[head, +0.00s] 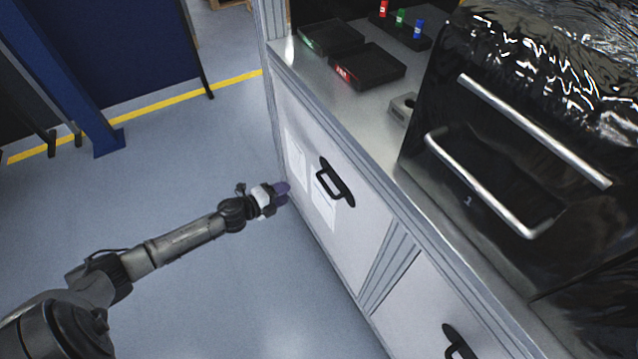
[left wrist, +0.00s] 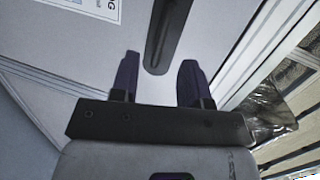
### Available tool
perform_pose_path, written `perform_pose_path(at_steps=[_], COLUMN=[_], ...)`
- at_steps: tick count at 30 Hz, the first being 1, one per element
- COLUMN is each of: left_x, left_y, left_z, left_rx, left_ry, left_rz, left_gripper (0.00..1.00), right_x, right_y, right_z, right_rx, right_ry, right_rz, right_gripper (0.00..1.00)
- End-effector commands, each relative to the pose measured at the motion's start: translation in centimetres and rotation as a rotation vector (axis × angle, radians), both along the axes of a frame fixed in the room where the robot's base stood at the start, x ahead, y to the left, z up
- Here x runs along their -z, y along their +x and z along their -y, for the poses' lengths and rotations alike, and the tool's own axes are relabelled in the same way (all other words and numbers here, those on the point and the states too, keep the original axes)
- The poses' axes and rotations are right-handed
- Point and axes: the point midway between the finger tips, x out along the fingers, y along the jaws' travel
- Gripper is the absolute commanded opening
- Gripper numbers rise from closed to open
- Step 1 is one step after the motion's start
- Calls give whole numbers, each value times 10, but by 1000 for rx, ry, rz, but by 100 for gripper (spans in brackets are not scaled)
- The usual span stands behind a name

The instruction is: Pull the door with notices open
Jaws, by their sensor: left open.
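The door with notices (head: 352,220) is the pale cabinet panel below the worktop, and it looks closed. Paper notices (head: 324,203) are on its face, and one notice (left wrist: 97,8) shows at the top of the left wrist view. Its black handle (head: 335,182) also shows in the left wrist view (left wrist: 168,32). My left gripper (head: 281,194) is left of the handle and in front of the door. In the left wrist view its purple fingers (left wrist: 158,82) are apart, with the handle's near end between them in the picture. I cannot tell the depth gap. My right gripper is out of view.
A second cabinet panel with a black handle (head: 459,342) is at lower right. The worktop (head: 318,88) above holds black trays (head: 368,68) and a dark machine with metal bars (head: 485,190).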

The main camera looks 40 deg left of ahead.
Motion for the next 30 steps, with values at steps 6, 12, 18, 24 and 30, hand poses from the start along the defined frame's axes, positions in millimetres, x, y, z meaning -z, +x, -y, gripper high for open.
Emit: perform_pose_path(at_steps=[6, 12, 18, 24, 30], left_x=[-5, -2, 5, 12, 18], left_y=[-3, 12, 44, 76, 102], left_z=[23, 30, 40, 51, 60], left_rx=[144, 157, 156, 155, 154], left_ry=[-1, 12, 12, 12, 11], left_rz=[35, 43, 44, 43, 43], left_gripper=[42, 42, 42, 42, 42], right_x=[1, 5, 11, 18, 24], right_y=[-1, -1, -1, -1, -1], right_z=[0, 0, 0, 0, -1], right_rx=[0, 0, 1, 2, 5], right_ry=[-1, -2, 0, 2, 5], right_rz=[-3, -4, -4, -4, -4], right_gripper=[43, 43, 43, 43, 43])
